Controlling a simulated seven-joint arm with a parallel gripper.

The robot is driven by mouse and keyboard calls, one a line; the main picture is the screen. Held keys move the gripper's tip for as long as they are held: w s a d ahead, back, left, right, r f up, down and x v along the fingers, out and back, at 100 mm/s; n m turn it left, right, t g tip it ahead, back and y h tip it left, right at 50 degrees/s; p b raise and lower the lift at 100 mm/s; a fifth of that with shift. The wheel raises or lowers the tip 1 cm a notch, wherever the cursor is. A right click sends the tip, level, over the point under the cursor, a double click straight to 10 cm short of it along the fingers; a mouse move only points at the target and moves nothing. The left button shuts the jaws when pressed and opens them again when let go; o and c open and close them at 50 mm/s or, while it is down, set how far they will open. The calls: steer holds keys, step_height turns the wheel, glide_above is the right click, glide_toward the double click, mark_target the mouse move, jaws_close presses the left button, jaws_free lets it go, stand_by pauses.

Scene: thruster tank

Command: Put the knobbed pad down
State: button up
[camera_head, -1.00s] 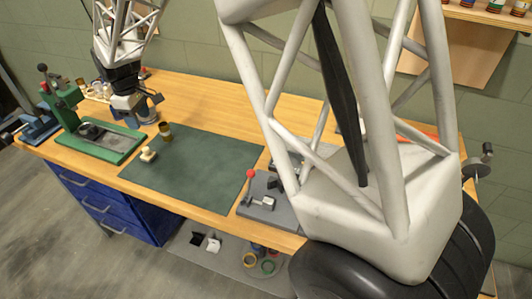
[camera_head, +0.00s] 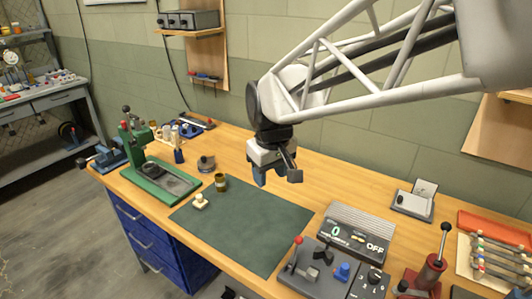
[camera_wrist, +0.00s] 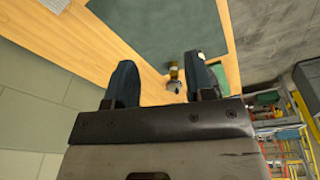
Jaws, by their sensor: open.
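A round dark pad with a small knob on top, which I take as the knobbed pad (camera_head: 206,163), rests on the wooden bench top behind the green mat (camera_head: 245,225). It stands apart from the small brown-green jar (camera_head: 221,182). My gripper (camera_head: 275,178) hangs above the bench to the right of the pad, clear of it. Its blue fingers are apart with nothing held. In the wrist view, a small grey shape that looks like the pad (camera_wrist: 175,87) shows between the fingers in the distance, beside the jar (camera_wrist: 174,71).
A cream knobbed piece (camera_head: 200,201) sits on the mat's left corner. A green press (camera_head: 160,178) stands at left. A digital scale (camera_head: 355,233) and a grey control panel (camera_head: 335,272) stand right of the mat. Most of the mat and the wood behind it are free.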

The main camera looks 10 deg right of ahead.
steer(key=s+d+m, duration=0.2)
steer(key=s+d, duration=0.1)
steer(key=s, duration=0.6)
steer(key=s+d+f+m+t, duration=0.1)
steer(key=s+d+m, duration=0.1)
steer(key=s, duration=0.6)
steer(key=shift+s+d+f+m, duration=0.25)
steer(key=shift+s+d+m, duration=0.15)
steer(key=shift+d, duration=0.45)
steer(key=shift+w, duration=0.1)
steer(key=shift+o, duration=0.5)
